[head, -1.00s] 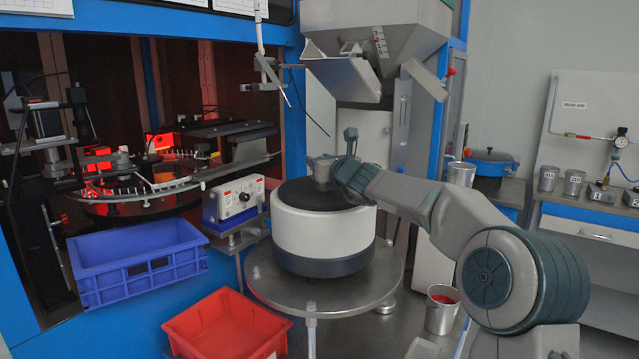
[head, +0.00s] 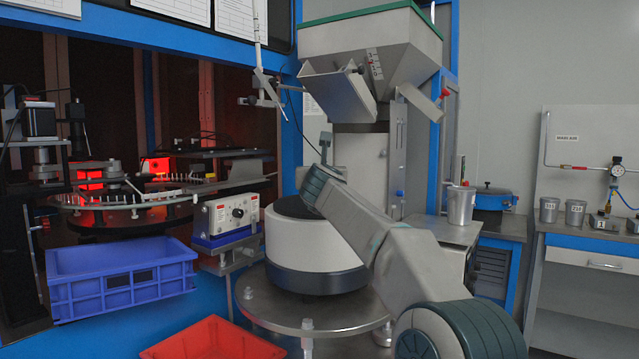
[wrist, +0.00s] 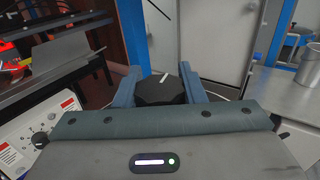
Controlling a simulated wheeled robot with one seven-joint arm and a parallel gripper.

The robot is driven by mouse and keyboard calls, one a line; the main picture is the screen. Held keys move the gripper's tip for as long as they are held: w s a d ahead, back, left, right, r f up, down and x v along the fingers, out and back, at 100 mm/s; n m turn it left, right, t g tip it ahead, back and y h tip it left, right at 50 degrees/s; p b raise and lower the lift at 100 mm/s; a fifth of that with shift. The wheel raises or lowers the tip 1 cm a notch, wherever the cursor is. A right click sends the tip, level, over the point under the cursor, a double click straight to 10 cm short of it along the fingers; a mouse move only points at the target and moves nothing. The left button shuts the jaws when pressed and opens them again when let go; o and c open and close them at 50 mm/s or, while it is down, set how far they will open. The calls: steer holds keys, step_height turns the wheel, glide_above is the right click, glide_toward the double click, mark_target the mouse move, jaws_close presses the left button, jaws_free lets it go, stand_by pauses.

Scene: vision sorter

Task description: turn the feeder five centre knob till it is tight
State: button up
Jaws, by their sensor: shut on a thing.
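The centre knob (wrist: 163,91) is black and faceted, with a white line on its top, in the wrist view. My gripper (wrist: 160,80) has one blue-grey finger on each side of it and is shut on it. The feeder is a round white bowl (head: 312,257) with a dark base and black top, standing on a round steel table (head: 270,308).
A grey control box (head: 233,214) with a black dial stands left of the bowl. A blue crate (head: 120,283) and a red tray (head: 212,342) lie to the left and front. A steel hopper (head: 385,40) hangs above behind. A metal cup (head: 460,205) stands at right.

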steer(key=shift+r+m+h, duration=0.1)
steer(key=shift+m+h, duration=0.4)
steer(key=shift+h, duration=0.3)
steer(key=o, duration=1)
steer(key=s+b, duration=0.1)
steer(key=s, duration=0.3)
steer(key=s+b, duration=0.1)
steer(key=s, duration=0.4)
steer(key=s+b, duration=0.1)
steer(key=s, duration=0.3)
steer(key=shift+s+a, duration=0.3)
steer(key=shift+s, duration=0.1)
